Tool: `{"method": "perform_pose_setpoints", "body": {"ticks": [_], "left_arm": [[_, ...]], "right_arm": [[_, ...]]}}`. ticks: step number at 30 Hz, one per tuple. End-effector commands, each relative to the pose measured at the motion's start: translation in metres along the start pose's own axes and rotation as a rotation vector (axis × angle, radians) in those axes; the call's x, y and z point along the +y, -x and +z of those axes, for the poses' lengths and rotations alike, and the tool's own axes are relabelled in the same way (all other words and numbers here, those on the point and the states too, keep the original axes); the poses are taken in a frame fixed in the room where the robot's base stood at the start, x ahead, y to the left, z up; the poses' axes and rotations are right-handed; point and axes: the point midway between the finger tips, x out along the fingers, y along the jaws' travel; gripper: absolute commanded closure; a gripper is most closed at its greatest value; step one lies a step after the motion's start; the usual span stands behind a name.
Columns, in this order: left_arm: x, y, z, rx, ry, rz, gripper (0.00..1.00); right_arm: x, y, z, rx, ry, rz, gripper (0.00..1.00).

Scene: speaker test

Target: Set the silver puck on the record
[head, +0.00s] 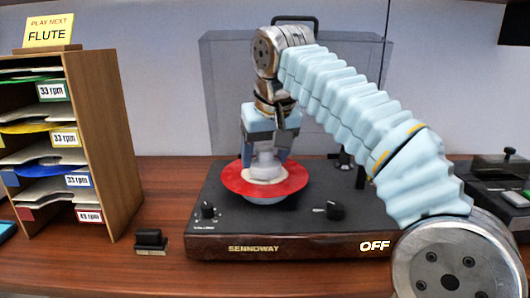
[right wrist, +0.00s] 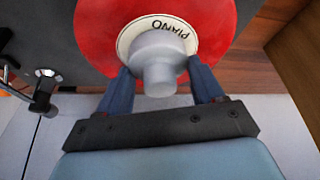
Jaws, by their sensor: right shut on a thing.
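The silver puck (head: 265,167) is over the centre of the red record (head: 237,180), on the turntable (head: 330,225). It looks upright and at the label, but I cannot tell whether it fully rests there. My right gripper (head: 264,158) points down and is shut on the puck, one finger on each side. In the right wrist view, the puck (right wrist: 155,62) sits between the fingers of the gripper (right wrist: 158,75), in front of the cream label reading PIANO on the red record (right wrist: 95,35). My left gripper is not in view.
A wooden record rack (head: 112,140) with a "PLAY NEXT FLUTE" sign (head: 48,31) stands at left. A clear lid (head: 225,90) stands behind. Dark equipment (head: 495,195) is at right.

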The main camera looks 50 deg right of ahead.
Motion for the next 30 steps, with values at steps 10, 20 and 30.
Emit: {"method": "perform_pose_setpoints", "body": {"ticks": [10,20,30], "left_arm": [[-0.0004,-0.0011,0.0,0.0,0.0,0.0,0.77],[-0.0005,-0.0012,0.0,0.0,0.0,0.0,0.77],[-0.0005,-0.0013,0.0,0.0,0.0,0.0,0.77]], "right_arm": [[0.0001,-0.0012,0.0006,0.001,0.0,0.0,0.72],[0.0,-0.0013,0.0006,0.001,0.0,0.0,0.06],[0.0,-0.0017,0.0007,-0.001,0.0,0.0,0.0]]}}
